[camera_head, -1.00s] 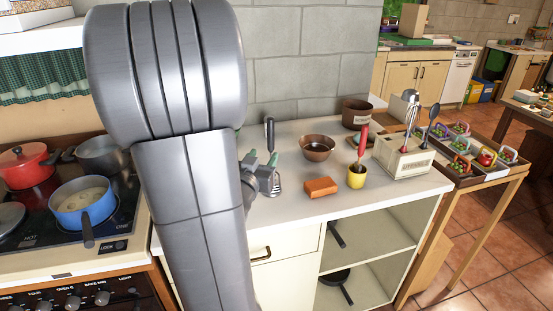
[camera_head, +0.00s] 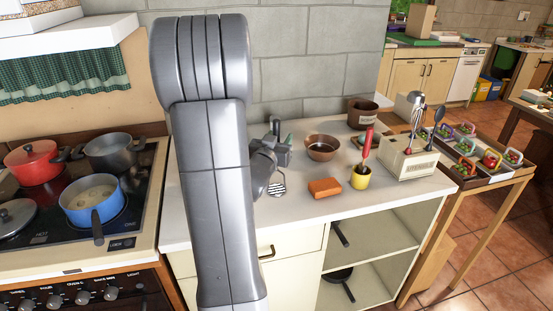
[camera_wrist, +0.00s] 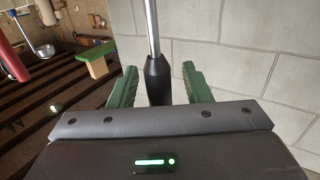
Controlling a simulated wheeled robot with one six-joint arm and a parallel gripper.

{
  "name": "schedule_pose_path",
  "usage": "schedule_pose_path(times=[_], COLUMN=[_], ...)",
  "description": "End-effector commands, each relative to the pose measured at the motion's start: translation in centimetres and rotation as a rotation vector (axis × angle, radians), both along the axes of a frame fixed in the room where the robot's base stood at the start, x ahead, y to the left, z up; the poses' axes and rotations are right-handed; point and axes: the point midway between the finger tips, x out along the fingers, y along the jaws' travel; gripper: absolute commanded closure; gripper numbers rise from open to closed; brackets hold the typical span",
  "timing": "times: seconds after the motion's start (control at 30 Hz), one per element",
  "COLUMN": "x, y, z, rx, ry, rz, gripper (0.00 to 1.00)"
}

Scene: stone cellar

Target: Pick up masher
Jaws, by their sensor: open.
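The masher stands upright on the white counter, with its metal mashing head (camera_head: 278,190) at the bottom and its dark handle (camera_head: 275,127) at the top. My gripper (camera_head: 284,143) is at the upper part of the masher, partly hidden by my arm. In the wrist view, the masher's black handle (camera_wrist: 157,80) and silver shaft stand between the two green fingers of my gripper (camera_wrist: 160,75). The fingers are open, one on each side of the handle, with gaps visible.
The stove (camera_head: 120,215) with pots (camera_head: 92,202) is at left. The counter front (camera_head: 240,225) is clear.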

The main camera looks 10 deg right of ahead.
Motion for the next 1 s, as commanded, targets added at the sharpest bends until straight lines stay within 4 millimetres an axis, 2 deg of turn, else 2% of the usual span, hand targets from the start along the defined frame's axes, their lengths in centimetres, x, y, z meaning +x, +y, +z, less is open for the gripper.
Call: schedule_pose_path(times=[0.1, 0.13, 0.33, 0.67, 0.87, 1.0], x=[0.0, 0.0, 0.0, 0.0, 0.0, 0.0], y=[0.0, 0.0, 0.0, 0.0, 0.0, 0.0], z=[0.0, 0.0, 0.0, 0.3, 2.7, 5.4], rx=[0.0, 0.0, 0.0, 0.0, 0.0, 0.0], ry=[0.0, 0.0, 0.0, -0.002, -0.008, -0.009], rz=[0.0, 0.0, 0.0, -0.001, -0.001, -0.002], gripper=[0.56, 0.6, 0.99, 1.0, 1.0, 1.0])
